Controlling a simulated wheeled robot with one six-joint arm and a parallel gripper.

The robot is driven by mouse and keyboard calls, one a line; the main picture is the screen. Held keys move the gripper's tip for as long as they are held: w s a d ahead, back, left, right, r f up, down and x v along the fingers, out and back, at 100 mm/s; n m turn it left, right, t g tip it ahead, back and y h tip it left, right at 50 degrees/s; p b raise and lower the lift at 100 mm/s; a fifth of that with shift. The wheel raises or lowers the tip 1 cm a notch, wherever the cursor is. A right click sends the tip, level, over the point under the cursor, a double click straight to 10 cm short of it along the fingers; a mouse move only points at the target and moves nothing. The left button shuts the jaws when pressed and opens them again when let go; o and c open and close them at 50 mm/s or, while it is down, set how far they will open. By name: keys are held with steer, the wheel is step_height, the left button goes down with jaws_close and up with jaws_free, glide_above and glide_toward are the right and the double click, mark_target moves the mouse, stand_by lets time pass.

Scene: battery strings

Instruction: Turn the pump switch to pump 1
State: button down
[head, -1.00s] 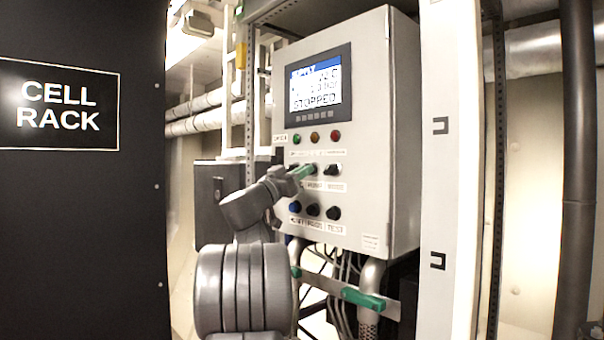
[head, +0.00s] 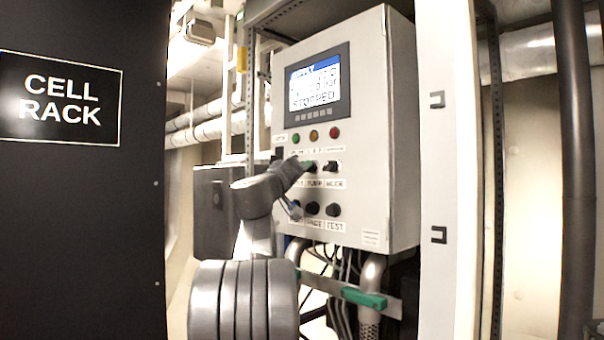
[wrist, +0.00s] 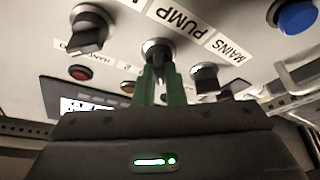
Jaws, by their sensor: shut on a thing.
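The pump switch is a black rotary knob (wrist: 158,54) under a PUMP label (wrist: 180,20) in the wrist view, where the panel appears turned over. My gripper (wrist: 160,75) has its green fingers shut on this knob, one on each side. In the head view my gripper (head: 306,166) is at the middle knob of the upper row on the grey control box (head: 383,120). The fingers and wrist partly hide the knob there, and I cannot read which position it points to. The screen (head: 318,87) reads STOPPED.
A similar knob (head: 332,167) sits just right of the pump switch, and the MAINS knob (wrist: 205,78) is on its other side. Black knobs (head: 313,208) and a blue button (wrist: 297,16) lie in the lower row. A cell rack (head: 80,220) stands left.

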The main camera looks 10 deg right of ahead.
steer(key=shift+n+y, duration=0.4)
steer(key=shift+n, duration=0.6)
steer(key=c, duration=1.5)
jaws_free()
steer(key=b+v, duration=0.5)
steer(key=v, duration=0.9)
steer(key=shift+b, duration=0.4)
steer(key=shift+d, duration=0.15)
